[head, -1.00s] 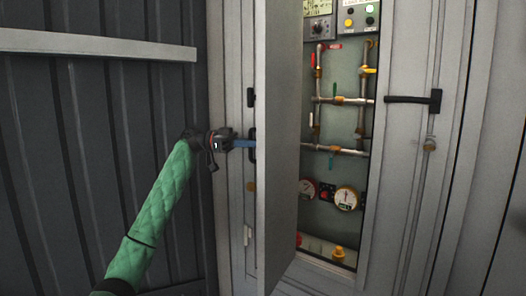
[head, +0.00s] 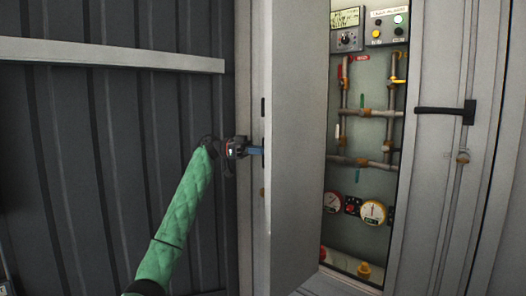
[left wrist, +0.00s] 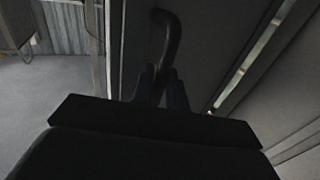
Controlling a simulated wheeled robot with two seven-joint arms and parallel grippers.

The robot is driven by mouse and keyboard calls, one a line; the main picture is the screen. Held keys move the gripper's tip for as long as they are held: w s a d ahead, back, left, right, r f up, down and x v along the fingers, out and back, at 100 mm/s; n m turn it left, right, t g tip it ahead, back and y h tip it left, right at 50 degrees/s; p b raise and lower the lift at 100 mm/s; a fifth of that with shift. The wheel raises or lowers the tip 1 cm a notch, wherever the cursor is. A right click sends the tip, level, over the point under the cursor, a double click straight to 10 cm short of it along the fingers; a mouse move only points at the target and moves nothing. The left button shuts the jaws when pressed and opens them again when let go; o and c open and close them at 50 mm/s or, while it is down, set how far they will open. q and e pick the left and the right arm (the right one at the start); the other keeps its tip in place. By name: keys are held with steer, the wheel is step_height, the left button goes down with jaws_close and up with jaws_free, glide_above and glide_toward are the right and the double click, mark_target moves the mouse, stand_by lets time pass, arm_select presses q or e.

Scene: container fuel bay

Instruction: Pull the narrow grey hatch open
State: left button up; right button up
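The narrow grey hatch (head: 297,150) stands swung open towards me, its inner face showing and its near edge at the left. Behind it is the recess with pipes and gauges. My left gripper (head: 256,151) is at the outer side of the hatch, at mid height. In the left wrist view its two dark fingers (left wrist: 160,88) sit either side of the lower part of the dark curved handle (left wrist: 168,42) and look closed on it. In the head view the hatch edge hides the handle. My right gripper is in neither view.
The recess holds pipes (head: 367,113), a yellow-rimmed gauge (head: 373,212) and a control panel (head: 386,27). A grey door with a black lever (head: 445,110) stands at the right. The dark corrugated wall (head: 60,170) with a pale rail (head: 110,57) fills the left.

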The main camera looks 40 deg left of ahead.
arm_select(q)
steer(key=shift+o, duration=1.3)
steer(key=shift+w+d, duration=0.2)
steer(key=shift+s+a, duration=0.1)
steer(key=v, duration=0.7)
steer(key=shift+a+b, duration=0.3)
steer(key=shift+a, duration=0.05)
steer(key=shift+s, duration=0.1)
